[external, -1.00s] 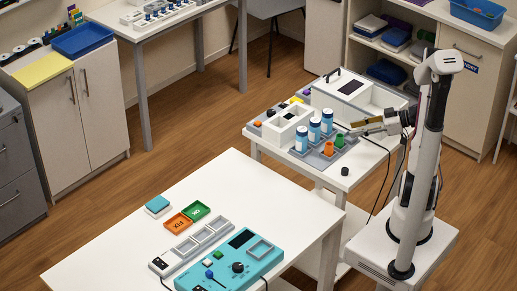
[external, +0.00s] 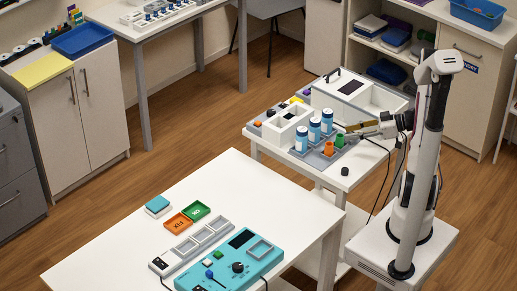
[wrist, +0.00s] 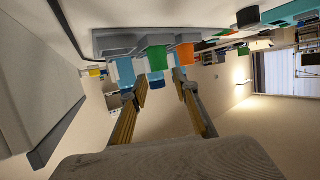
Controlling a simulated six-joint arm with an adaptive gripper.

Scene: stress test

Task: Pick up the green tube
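The green tube (external: 340,140) stands in a grey tray (external: 318,160) on the white side table, at the tray's right end. An orange tube (external: 328,148) stands close beside it. In the wrist view, which looks upside down, the green tube (wrist: 157,60) is near the top, in line with the space between the fingers, and the orange tube (wrist: 186,54) is to its right. My gripper (external: 347,130) is beside the green tube, coming from the right. In the wrist view my gripper (wrist: 155,87) is open, its fingers apart with nothing between them.
Several blue-and-white bottles (external: 314,131) stand in the tray left of the tubes. A white box (external: 288,126) with openings is behind them, and a larger white case (external: 352,98) is farther back. A small black knob-like object (external: 345,171) sits near the table's front edge.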

